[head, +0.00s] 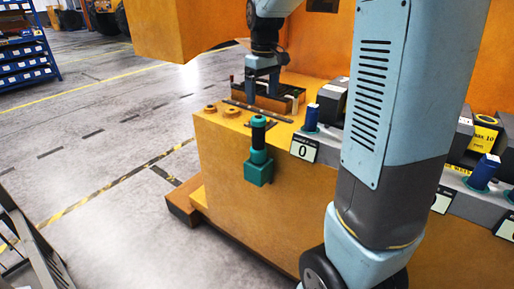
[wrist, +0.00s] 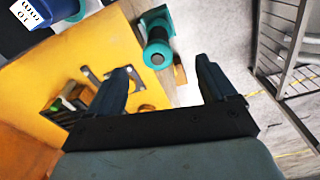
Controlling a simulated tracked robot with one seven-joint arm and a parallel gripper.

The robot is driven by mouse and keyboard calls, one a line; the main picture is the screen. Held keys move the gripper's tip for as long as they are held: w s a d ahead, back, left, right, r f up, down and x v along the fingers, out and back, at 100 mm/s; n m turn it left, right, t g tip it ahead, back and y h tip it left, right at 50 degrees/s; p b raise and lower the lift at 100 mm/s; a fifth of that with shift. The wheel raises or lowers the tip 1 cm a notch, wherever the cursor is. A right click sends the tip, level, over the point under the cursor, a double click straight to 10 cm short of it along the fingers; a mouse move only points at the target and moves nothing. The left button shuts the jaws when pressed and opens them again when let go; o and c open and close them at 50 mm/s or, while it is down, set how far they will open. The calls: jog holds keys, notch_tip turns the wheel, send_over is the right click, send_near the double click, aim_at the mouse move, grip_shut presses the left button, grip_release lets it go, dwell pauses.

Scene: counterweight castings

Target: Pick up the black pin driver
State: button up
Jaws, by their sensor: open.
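The black pin driver (head: 258,130) appears to be the dark upright cylinder in a teal holder (head: 258,172) on the front face of the orange casting (head: 300,200). In the wrist view the driver (wrist: 158,52) shows end-on in the teal holder (wrist: 154,17), just beyond and between my fingertips in the picture. My gripper (head: 263,94) is open and empty. In the head view it hangs above the casting's top, behind the driver and apart from it. It also shows in the wrist view (wrist: 163,76), with nothing between the fingers.
A blue-handled tool (head: 311,118) stands to the right behind a "0" sign (head: 304,149). An orange block (head: 180,35) overhangs at the back left.

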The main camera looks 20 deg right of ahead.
aim_at(260, 117)
jog(key=shift+w+f, duration=0.45)
jog(key=shift+w, duration=0.15)
jog(key=shift+w+f, duration=0.4)
jog(key=shift+w, duration=0.2)
notch_tip(260, 117, down, 8)
jog(key=shift+f, duration=0.15)
jog(key=shift+w+a+f, duration=0.1)
jog(key=shift+f, duration=1.25)
jog(key=shift+w+a+f, duration=0.1)
jog(key=shift+f, duration=1.2)
grip_shut()
